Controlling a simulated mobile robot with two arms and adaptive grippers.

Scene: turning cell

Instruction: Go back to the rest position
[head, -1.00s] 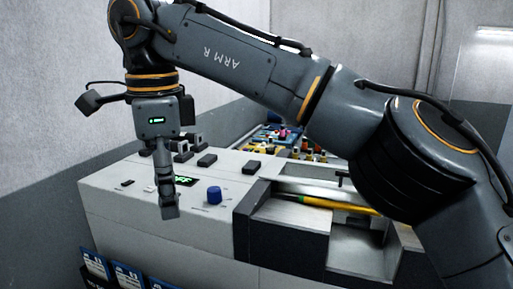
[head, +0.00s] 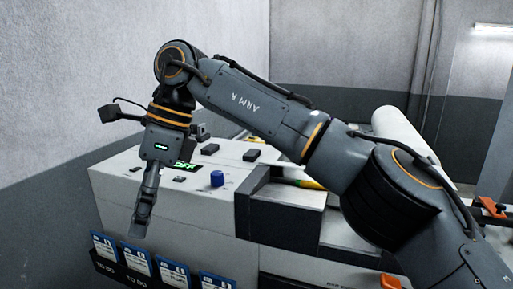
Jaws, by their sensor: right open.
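My right arm reaches across the view from the right edge. My right gripper (head: 141,228) hangs at its end on the left, pointing down, in front of the front face of a white and dark cabinet (head: 190,218). It is seen edge-on, looks empty, and is open. It is apart from the blue knob (head: 217,179) on the cabinet top. A green lit display (head: 187,166) on the top is partly hidden by the wrist. My left gripper is not in view.
Blue-and-white cards (head: 174,272) stand in a dark rack on the cabinet front, below my right gripper. Black blocks (head: 251,155) sit on the cabinet top. A yellow bar (head: 309,184) lies behind my arm. A white cylinder (head: 398,128) stands out at the right. Grey walls close off the left and back.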

